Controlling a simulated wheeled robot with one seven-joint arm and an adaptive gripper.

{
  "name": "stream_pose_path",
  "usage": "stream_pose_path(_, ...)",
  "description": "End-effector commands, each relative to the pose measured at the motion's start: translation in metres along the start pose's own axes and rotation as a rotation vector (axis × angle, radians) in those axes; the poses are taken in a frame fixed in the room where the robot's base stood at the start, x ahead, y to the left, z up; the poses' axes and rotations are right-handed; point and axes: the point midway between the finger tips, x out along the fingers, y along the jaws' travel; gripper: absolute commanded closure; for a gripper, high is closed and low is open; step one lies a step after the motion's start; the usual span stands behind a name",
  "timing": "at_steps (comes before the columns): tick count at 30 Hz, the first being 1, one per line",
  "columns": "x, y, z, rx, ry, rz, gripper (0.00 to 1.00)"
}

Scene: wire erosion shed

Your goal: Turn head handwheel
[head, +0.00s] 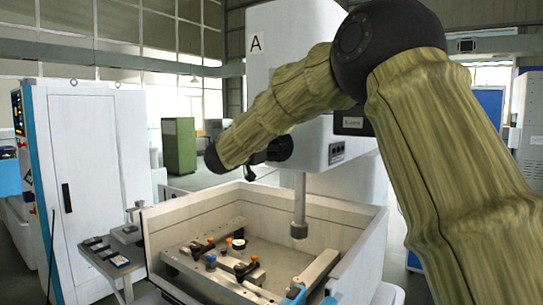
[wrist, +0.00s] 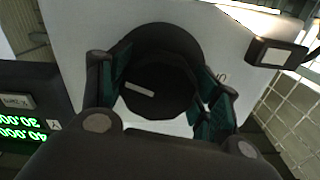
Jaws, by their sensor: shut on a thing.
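The head handwheel is a dark round knob (wrist: 165,90) with a pale bar mark on its face, on the white machine head. In the wrist view my gripper (wrist: 160,76) has its green-padded fingers on both sides of the knob and is shut on it. In the head view the handwheel (head: 281,148) is a small dark shape on the left side of the machine head (head: 330,150). My gripper (head: 260,159) shows there only as a small dark part beyond the end of my sleeved arm, so its fingertips are hard to make out.
A dark box (wrist: 276,53) juts out at upper right in the wrist view. A readout with green digits (wrist: 22,128) is at left. Below the head, a vertical spindle (head: 299,205) hangs over an open tank (head: 365,235) with clamps and small parts. A white cabinet (head: 95,180) stands left.

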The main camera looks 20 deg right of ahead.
Motion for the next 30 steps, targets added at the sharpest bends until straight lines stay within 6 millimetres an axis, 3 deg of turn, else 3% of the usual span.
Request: stream_pose_path(30, 0.0011, -0.0008, 0.0045, 0.965, 0.000, 0.003, 0.61)
